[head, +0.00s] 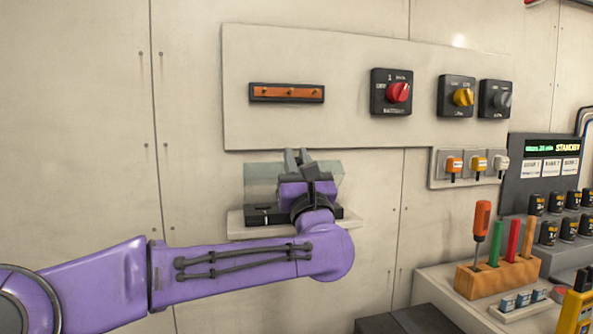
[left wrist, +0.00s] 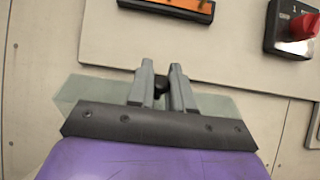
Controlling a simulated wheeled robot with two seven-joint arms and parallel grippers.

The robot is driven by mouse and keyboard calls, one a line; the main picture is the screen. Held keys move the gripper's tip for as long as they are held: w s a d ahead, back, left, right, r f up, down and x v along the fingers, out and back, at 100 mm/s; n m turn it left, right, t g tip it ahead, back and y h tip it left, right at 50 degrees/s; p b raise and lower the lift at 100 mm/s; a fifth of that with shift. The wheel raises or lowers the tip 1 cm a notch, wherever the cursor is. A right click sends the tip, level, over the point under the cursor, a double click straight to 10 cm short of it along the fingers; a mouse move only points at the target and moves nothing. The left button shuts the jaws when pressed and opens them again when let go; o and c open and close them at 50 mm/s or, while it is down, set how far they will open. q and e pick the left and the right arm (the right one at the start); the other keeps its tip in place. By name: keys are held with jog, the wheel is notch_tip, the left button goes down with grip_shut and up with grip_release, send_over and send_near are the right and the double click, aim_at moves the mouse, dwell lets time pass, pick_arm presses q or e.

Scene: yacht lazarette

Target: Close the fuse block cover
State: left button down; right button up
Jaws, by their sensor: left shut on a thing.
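The fuse block (head: 262,215) is a black unit on a pale wall plate below the large switch panel. Its clear, greenish cover (head: 262,176) stands raised above the block, and it also shows in the left wrist view (left wrist: 84,92). My left gripper (head: 298,157) is in front of the cover, near its top edge. In the left wrist view its grey fingers (left wrist: 161,76) are shut on a small black knob (left wrist: 160,86) of the cover. My gripper and wrist hide the middle of the block and cover. My right gripper is out of view.
Above are a copper-coloured bar (head: 287,93), a red rotary switch (head: 391,92), and yellow (head: 457,96) and grey (head: 496,99) ones. A wooden tool rack (head: 497,273) stands at lower right. The wall left of the block is bare.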

pick_arm(q)
jog(key=c, duration=1.1)
grip_release()
jog(key=shift+d, duration=0.1)
jog(key=shift+s, duration=0.1)
jog(key=b+v, duration=0.3)
jog(key=v, duration=0.7)
jog(key=shift+f, duration=0.2)
jog(key=shift+s+d, duration=0.1)
